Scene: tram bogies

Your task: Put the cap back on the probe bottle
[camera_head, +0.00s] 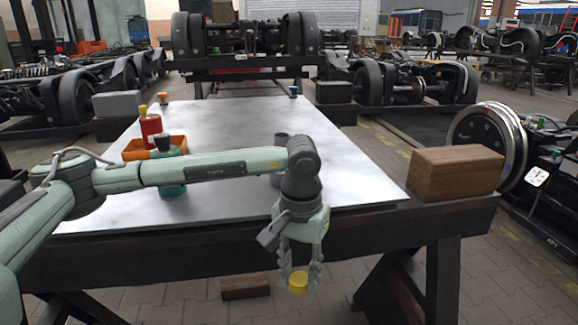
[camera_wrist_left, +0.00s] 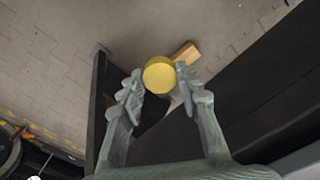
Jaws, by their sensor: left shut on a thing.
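My left gripper (camera_head: 299,278) is shut on a yellow cap (camera_head: 298,283). It hangs in front of the table's near edge. In the left wrist view the same round cap (camera_wrist_left: 159,75) sits between the fingertips (camera_wrist_left: 160,86), over the floor. A red bottle (camera_head: 150,126) with a yellow top stands at the table's left. A grey cylindrical thing (camera_head: 281,142) shows behind my arm and is mostly hidden. I cannot tell which of these is the probe bottle. My right gripper is not in view.
The metal table top (camera_head: 345,180) is mostly clear at the right. An orange tray (camera_head: 133,150) lies at its left. A wooden block (camera_head: 455,172) sits at the right corner. Small orange (camera_head: 163,97) and blue (camera_head: 293,90) things stand at the far edge. Bogies surround the table.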

